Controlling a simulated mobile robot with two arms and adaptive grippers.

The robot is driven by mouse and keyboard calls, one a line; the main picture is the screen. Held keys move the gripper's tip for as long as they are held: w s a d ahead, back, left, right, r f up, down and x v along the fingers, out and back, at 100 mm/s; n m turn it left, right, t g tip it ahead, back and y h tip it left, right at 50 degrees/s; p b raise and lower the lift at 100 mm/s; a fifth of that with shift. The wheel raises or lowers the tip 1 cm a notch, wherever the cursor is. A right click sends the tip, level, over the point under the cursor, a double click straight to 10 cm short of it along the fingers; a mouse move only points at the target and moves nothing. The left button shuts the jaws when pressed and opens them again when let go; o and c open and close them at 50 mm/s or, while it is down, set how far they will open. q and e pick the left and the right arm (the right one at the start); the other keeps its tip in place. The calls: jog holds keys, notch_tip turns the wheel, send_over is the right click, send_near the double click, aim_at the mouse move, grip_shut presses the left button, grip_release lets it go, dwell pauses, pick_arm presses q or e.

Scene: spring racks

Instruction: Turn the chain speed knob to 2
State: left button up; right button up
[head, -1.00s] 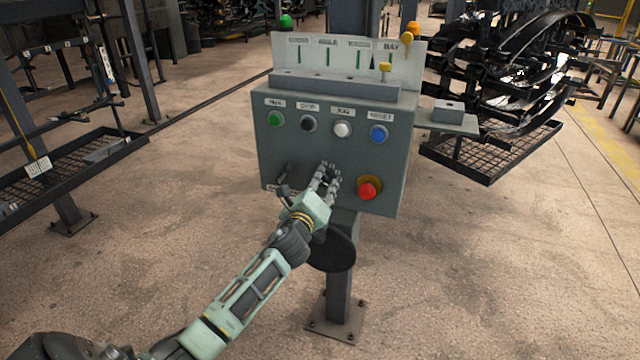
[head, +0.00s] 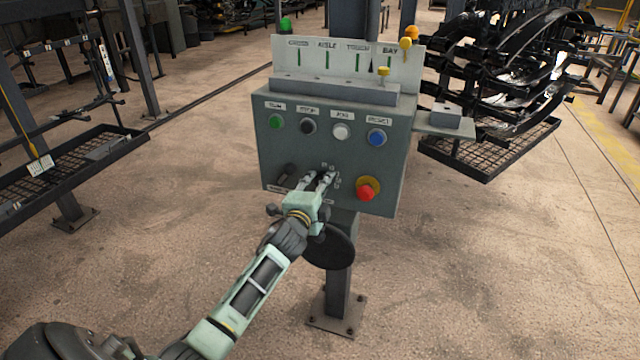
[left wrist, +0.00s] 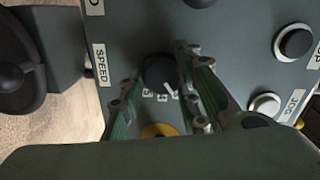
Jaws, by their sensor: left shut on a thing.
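The chain speed knob (left wrist: 158,72) is a dark round knob with a white pointer line, seen in the left wrist view above its SPEED label (left wrist: 102,65) as the panel stands. The pointer aims toward the small number plates (left wrist: 162,97); their digits are too small to read surely. My left gripper (head: 318,178) reaches the lower middle of the grey control box (head: 268,150). Its fingers lie on both sides of the knob and are shut on it. In the head view the fingers hide the knob. My right gripper is not in view.
A red emergency stop (head: 366,190) on a yellow ring sits just right of the knob, and a dark selector (head: 287,171) just left. Green, black, white and blue buttons line up above. A rack with dark springs (head: 500,80) stands at the right.

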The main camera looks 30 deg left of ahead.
pick_arm(q)
jog(key=shift+s+f+n+p, duration=0.1)
jog(key=shift+f+n+p, duration=0.2)
jog(key=shift+n, duration=0.75)
jog(key=shift+s+f+n+p, duration=0.1)
jog(key=shift+f+n+p, duration=0.15)
jog(key=shift+n, duration=0.8)
jog(key=shift+w+d, duration=0.1)
jog(key=o, duration=1.1)
jog(key=shift+c, duration=0.2)
jog(key=shift+r, duration=0.2)
jog(key=v, duration=1.2)
jog(key=shift+r, duration=0.15)
